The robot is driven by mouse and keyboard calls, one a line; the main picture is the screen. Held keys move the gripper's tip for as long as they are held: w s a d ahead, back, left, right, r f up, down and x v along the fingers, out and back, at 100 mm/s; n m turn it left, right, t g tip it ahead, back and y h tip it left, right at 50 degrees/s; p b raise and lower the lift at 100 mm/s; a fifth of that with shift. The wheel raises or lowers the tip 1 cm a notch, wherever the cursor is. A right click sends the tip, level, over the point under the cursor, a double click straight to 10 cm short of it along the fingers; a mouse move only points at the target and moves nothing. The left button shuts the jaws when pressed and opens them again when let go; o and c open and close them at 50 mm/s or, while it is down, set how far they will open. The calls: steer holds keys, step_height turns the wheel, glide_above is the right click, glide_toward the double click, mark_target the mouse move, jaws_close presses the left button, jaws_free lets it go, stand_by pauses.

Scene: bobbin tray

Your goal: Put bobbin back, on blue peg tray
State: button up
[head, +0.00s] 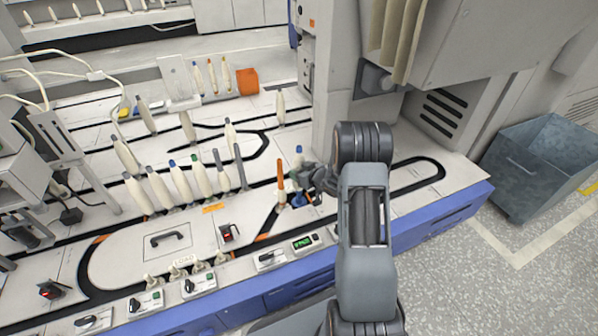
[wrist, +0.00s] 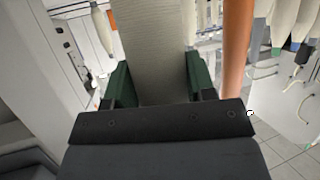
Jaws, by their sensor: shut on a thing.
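My gripper (head: 308,178) is shut on a bobbin with a pale wound body (wrist: 155,45), which fills the space between the green finger pads in the wrist view. In the head view a blue tip (head: 298,149) shows just above the gripper, apparently the top of this bobbin; the fingers hide most of its body. A small blue peg tray (head: 299,201) shows directly below the gripper, partly covered. I cannot tell whether the bobbin touches its peg. An orange upright tube (head: 281,173) stands just left of the gripper, and it also shows in the wrist view (wrist: 238,45).
Several pale bobbins with blue or green tips stand in a row on the left, including a green-tipped one (head: 202,178). An orange block (head: 247,81) lies at the back. A grey bin (head: 545,165) stands on the floor at right. Switch boxes line the front edge.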

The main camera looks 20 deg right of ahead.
steer(key=shift+f+b, duration=0.5)
steer(key=shift+f, duration=0.45)
steer(key=shift+s+f, duration=0.1)
steer(key=shift+f, duration=0.45)
stand_by(1.2)
steer(key=o, duration=0.7)
steer(key=shift+r, duration=0.1)
steer(key=shift+p+v, duration=2.65)
steer(key=shift+v, duration=2.85)
